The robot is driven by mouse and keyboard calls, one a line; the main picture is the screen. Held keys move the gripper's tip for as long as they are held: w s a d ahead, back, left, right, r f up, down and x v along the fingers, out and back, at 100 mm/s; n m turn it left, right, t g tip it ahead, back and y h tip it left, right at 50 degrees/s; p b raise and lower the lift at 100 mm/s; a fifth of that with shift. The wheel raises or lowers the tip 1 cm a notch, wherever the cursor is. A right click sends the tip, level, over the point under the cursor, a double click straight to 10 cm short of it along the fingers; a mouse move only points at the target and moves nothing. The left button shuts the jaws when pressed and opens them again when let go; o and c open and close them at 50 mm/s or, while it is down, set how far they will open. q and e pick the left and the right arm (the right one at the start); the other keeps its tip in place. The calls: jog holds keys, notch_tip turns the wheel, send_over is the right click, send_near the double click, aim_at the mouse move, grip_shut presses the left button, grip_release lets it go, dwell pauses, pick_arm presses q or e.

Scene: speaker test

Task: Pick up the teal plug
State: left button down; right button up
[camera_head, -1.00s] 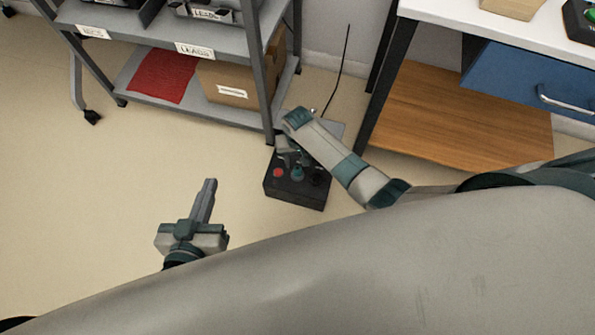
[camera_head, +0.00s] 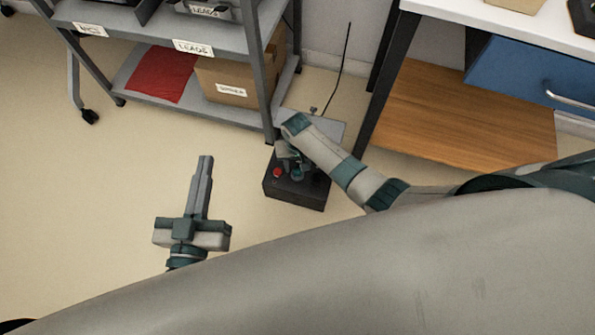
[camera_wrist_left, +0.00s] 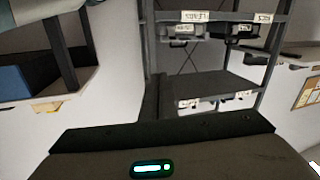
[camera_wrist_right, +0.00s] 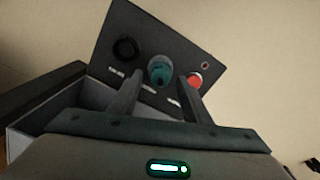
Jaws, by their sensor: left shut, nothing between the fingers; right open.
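The teal plug (camera_wrist_right: 160,70) stands in the top of a dark box (camera_wrist_right: 113,28), between a black round fitting (camera_wrist_right: 125,50) and a red one (camera_wrist_right: 194,80). In the head view the plug (camera_head: 297,174) is partly covered by my right gripper (camera_head: 290,155), which reaches down over the box (camera_head: 295,193) on the floor. In the right wrist view my right gripper (camera_wrist_right: 160,80) is open, its fingers on either side of the plug; contact cannot be told. My left gripper (camera_head: 206,160) is shut and empty, left of the box, above the floor.
A grey shelf rack (camera_head: 262,90) with a cardboard box (camera_head: 225,82) and a red cloth (camera_head: 160,75) stands behind. A bench with a wooden lower shelf (camera_head: 460,120) and blue drawer (camera_head: 530,75) is at right. The floor at left is clear.

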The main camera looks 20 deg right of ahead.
jog(key=shift+f, duration=0.75)
pick_arm(q)
notch_tip(320, 180, up, 2)
jog(key=shift+s+d+r+t+h, duration=0.2)
jog(key=shift+t+h, duration=0.1)
jog(key=shift+t, duration=0.4)
pick_arm(e)
grip_shut()
